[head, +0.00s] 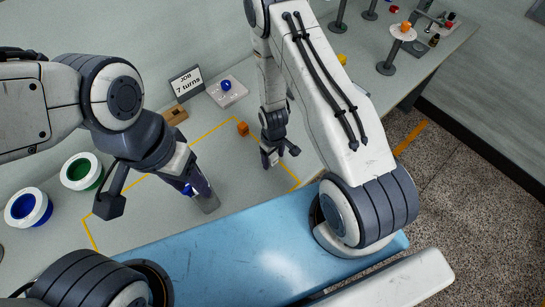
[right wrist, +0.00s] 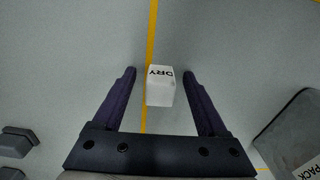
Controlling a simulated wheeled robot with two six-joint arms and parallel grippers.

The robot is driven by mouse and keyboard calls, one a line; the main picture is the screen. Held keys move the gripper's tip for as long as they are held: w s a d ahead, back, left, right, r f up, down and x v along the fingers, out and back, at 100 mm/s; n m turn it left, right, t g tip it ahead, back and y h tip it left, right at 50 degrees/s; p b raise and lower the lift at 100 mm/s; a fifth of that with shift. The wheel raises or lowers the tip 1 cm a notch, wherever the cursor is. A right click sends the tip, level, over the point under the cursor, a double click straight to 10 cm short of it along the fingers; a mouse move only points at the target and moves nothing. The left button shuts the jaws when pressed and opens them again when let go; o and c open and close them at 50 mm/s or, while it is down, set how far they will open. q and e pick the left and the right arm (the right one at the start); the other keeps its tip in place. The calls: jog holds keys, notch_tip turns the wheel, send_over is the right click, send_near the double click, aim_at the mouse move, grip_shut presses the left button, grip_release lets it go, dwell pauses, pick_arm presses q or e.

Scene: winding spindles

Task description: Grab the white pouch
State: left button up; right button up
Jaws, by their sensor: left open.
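The white pouch (right wrist: 160,86), a small box-like packet marked "DRY", is in the right wrist view, beside a yellow line. It lies between the two spread fingers of my right gripper (right wrist: 160,78), with a gap on each side. In the head view my right gripper (head: 281,157) points down low over the table's middle, and a small bit of white shows at its fingers.
White spools with green (head: 82,171) and blue (head: 28,208) cores are at left. An orange block (head: 243,128), a job sign (head: 187,83) and a white plate (head: 227,92) with a blue ball lie behind. A grey item (right wrist: 295,135) labelled "PACK" is at right in the wrist view.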

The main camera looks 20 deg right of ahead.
grip_shut()
jog(key=shift+r, duration=0.15)
